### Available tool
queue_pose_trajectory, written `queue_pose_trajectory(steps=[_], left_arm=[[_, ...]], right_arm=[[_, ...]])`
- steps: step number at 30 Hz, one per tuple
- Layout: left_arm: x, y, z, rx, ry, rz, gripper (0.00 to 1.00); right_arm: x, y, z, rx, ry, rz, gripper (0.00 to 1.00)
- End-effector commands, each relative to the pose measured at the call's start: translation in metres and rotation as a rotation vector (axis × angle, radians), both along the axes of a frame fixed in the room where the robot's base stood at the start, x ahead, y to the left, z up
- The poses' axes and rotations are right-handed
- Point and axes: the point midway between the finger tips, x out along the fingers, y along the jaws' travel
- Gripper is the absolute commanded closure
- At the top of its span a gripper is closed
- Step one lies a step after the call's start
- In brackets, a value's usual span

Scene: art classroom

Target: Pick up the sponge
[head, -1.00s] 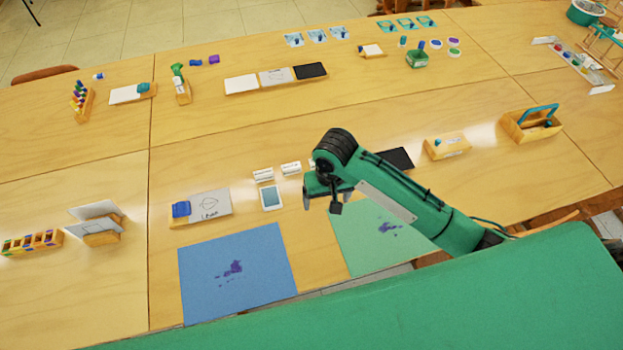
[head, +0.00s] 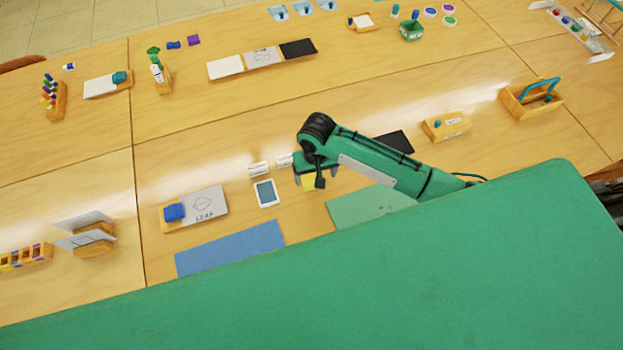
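A small yellow block (head: 308,184), which looks like the sponge, shows just under my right gripper (head: 316,178). The gripper and its dark camera part hide much of it. The gripper's fingers point down on either side of it. I cannot tell whether they touch it, or whether it rests on the table (head: 385,235) or is lifted. My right arm reaches in from the right, above the table. My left gripper is not in view.
A white tablet (head: 265,193) and small white blocks (head: 258,169) lie left of the gripper. A green mat (head: 365,207) and blue mat (head: 230,248) lie in front, partly hidden by my green body. A black board (head: 396,142) lies behind the arm.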

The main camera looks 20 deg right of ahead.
Motion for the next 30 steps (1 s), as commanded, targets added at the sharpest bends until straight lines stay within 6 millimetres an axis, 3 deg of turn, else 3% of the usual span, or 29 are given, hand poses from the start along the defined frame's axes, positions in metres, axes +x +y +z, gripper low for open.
queue_pose_trajectory(steps=[8,15,24,30], left_arm=[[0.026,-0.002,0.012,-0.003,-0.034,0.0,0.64],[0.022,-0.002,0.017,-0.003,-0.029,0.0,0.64],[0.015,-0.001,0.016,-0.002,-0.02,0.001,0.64],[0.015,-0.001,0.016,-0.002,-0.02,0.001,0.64]], right_arm=[[0.002,0.005,-0.022,-0.001,0.002,0.0,0.18],[0.003,0.007,-0.05,-0.001,0.0,0.001,0.18],[0.003,0.007,-0.055,0.0,-0.001,0.001,0.18],[0.003,0.007,-0.055,0.0,-0.001,0.001,0.57]])
